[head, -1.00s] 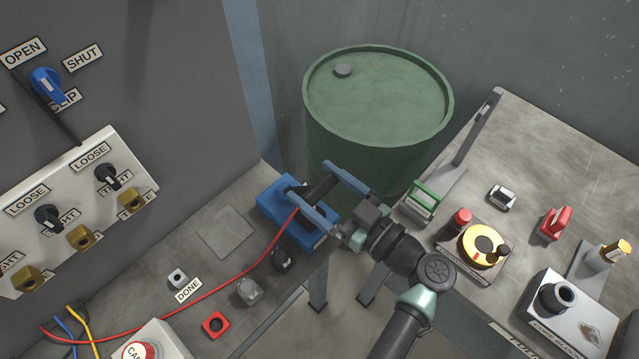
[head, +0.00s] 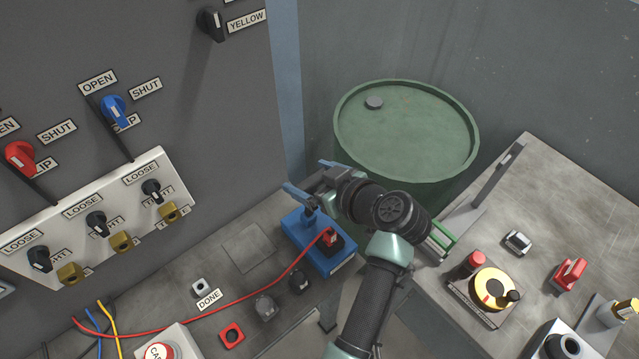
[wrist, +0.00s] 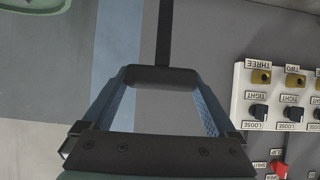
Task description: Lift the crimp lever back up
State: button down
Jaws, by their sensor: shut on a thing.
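The crimp tool's blue base (head: 318,250) sits on the left bench in the head view. The end of the red cable has a red plug (head: 329,237) seated in the base's dark socket. My gripper (head: 306,177) is above the back of the base, its two blue fingers shut on the ends of the lever's black grip (head: 316,182). In the wrist view, my gripper (wrist: 163,77) holds the black grip (wrist: 162,78) crosswise, and the thin dark lever arm (wrist: 164,34) runs away from its middle. The lever stands raised, clear of the plug; its pivot is partly hidden.
A green drum (head: 405,130) stands behind my arm. The left panel carries black knobs and brass sockets (head: 121,242). A red frame (head: 232,335) and a DONE button (head: 199,287) lie on the left bench. The right bench holds a yellow dial (head: 493,289) and red switch (head: 570,273).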

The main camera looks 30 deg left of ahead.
jog(key=shift+w+a+r, duration=0.15)
jog(key=shift+w+a, duration=0.1)
jog(key=shift+a, duration=0.45)
grip_release()
jog(key=b+v, duration=0.2)
jog(key=v, duration=1.1)
jog(key=shift+b, duration=0.3)
